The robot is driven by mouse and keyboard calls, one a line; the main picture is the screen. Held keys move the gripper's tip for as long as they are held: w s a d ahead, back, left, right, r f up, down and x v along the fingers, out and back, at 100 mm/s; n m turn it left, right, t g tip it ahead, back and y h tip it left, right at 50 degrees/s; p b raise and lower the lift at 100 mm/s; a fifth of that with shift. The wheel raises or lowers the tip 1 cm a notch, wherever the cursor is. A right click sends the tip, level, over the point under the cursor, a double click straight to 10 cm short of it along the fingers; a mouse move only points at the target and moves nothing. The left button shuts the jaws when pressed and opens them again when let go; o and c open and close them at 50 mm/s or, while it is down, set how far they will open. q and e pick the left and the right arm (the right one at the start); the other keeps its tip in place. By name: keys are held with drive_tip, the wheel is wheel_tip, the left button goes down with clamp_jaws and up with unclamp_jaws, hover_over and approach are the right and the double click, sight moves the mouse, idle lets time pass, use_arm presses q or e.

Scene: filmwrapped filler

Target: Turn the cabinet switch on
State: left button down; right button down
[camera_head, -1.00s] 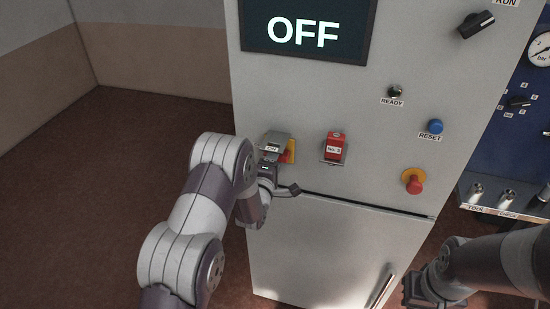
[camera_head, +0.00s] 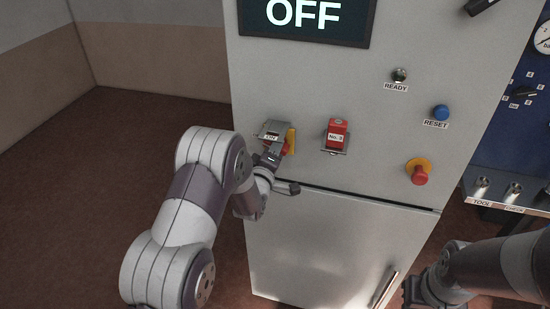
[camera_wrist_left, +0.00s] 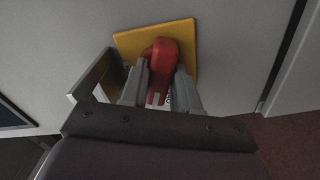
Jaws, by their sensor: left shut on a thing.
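The cabinet switch has a red handle (camera_head: 286,148) on a yellow plate (camera_head: 291,138), at the left of the grey cabinet front. A grey metal cover (camera_head: 273,129) with a small label stands out beside it. The left wrist view shows the red handle (camera_wrist_left: 162,58), the yellow plate (camera_wrist_left: 186,35) and the cover (camera_wrist_left: 92,76) close up. My left gripper (camera_wrist_left: 160,80) is shut on the red handle, one finger on each side; it also shows in the head view (camera_head: 276,154). My right gripper (camera_head: 417,292) is at the lower right, its fingers too unclear to read.
The cabinet display (camera_head: 306,18) reads OFF. A red box-like part marked No. 3 (camera_head: 337,132) sits right of the switch. A READY lamp (camera_head: 399,75), blue RESET button (camera_head: 441,112) and red mushroom button (camera_head: 419,174) are further right. Floor at the left is clear.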

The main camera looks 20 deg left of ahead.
use_arm(q)
drive_tip(key=shift+r+m+b, duration=0.1)
drive_tip(key=shift+m+b, duration=6.8)
drive_tip(key=shift+b, duration=0.4)
drive_tip(key=shift+r, duration=0.1)
drive_tip(key=c, duration=0.9)
unclamp_jaws()
